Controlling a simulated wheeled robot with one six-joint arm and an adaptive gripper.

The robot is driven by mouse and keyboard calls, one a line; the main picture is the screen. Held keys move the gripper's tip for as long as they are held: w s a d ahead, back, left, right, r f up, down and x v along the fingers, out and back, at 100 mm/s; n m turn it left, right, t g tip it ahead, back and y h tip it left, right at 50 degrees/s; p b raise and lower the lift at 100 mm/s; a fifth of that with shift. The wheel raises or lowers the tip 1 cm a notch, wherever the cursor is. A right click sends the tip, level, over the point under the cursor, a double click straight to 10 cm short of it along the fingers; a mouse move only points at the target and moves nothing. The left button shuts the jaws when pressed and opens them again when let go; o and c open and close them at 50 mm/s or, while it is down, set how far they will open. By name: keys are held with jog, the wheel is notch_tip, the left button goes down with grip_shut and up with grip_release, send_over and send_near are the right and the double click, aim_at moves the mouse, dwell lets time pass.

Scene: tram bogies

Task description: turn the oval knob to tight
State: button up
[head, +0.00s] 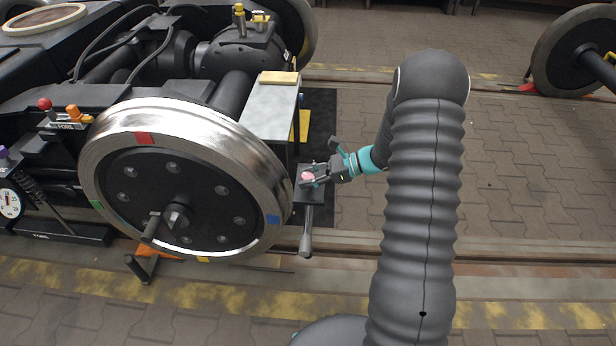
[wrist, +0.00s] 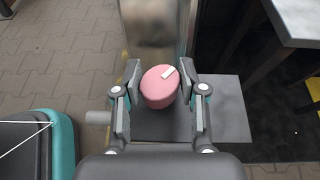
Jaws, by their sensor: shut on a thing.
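The oval knob (wrist: 158,88) is pink with a white mark on its top, which points up and to the right in the wrist view. It sits on a dark grey plate (wrist: 225,112) and also shows small in the head view (head: 307,177). My gripper (wrist: 160,86) has one finger on each side of the knob and is shut on it. In the head view my gripper (head: 314,176) reaches the knob from the right. No tight or loose marking is readable in either view.
A large steel wheel (head: 185,125) with coloured marks stands left of the knob. A grey table (head: 270,110) stands behind it. Paved floor (head: 520,200) to the right is clear.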

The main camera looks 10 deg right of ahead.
jog(key=shift+t, duration=0.3)
jog(key=m+t+h+b, duration=0.1)
jog(key=m+t+b, duration=0.1)
jog(key=m+t+h+b, duration=0.1)
jog(key=m+t+b, duration=0.1)
jog(key=m, duration=0.1)
jog(key=shift+f+t+h+b, duration=0.2)
jog(key=shift+t+h+b, duration=0.1)
jog(key=shift+t+b, duration=0.1)
jog(key=m+t+h+b, duration=0.2)
jog(key=b, duration=0.1)
jog(key=shift+r+m, duration=0.1)
jog(key=shift+m, duration=0.2)
jog(key=shift+h+b, duration=0.3)
jog(key=shift+b, duration=0.1)
jog(key=shift+r+m, duration=0.15)
jog(key=shift+m, duration=0.15)
jog(key=o, duration=1.2)
jog(key=shift+c, duration=0.2)
